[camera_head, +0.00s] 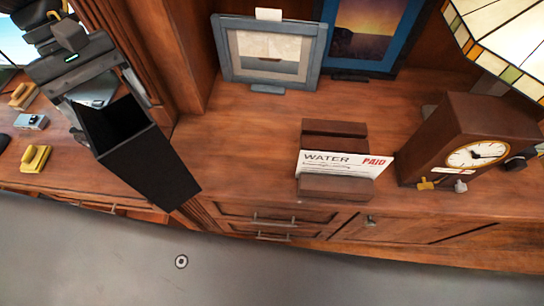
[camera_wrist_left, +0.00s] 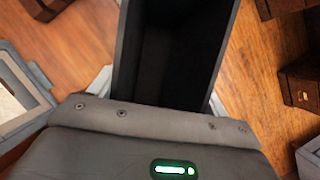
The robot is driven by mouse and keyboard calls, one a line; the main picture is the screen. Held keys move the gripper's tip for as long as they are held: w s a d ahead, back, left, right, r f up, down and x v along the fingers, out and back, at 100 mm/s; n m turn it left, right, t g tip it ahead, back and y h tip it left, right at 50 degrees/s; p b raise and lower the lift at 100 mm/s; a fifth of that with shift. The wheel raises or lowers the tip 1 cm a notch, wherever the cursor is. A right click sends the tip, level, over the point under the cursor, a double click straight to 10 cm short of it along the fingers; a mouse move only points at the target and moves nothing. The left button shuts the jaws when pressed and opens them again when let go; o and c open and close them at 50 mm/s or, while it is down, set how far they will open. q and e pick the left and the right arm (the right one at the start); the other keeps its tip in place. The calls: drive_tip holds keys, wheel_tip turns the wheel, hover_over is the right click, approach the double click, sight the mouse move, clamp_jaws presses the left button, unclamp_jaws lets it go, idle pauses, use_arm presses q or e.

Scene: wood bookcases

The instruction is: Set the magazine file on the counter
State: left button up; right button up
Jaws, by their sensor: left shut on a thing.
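The magazine file (camera_head: 150,165) is a tall black open-topped box at the left of the head view. My left gripper (camera_head: 92,92) is shut on its upper rim and holds it tilted, with its lower end toward the lower right. The file hangs in front of the counter's edge, with grey floor beneath part of it. In the left wrist view the file's dark inside (camera_wrist_left: 175,55) rises above my gripper's body. The counter (camera_head: 240,140) is a reddish wood top with drawers below. My right gripper is not in view.
A letter holder (camera_head: 335,129) with a "WATER PAID" envelope (camera_head: 340,164) stands mid-counter, left of a wooden clock (camera_head: 470,145). Picture frames (camera_head: 270,78) and (camera_head: 358,35) stand at the back. A stained-glass lamp shade (camera_head: 500,40) overhangs the right. Counter left of the letter holder is clear.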

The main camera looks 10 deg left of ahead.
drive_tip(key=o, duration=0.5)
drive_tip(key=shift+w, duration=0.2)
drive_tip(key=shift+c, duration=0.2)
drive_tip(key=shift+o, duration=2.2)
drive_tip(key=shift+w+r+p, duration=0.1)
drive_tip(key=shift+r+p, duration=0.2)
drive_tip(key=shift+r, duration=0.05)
use_arm(q)
drive_tip(key=w+d+f+p, duration=0.1)
drive_tip(key=w+d+f, duration=0.8)
drive_tip(key=f, duration=0.4)
drive_tip(key=shift+w+p, duration=0.4)
drive_tip(key=shift+w, duration=0.35)
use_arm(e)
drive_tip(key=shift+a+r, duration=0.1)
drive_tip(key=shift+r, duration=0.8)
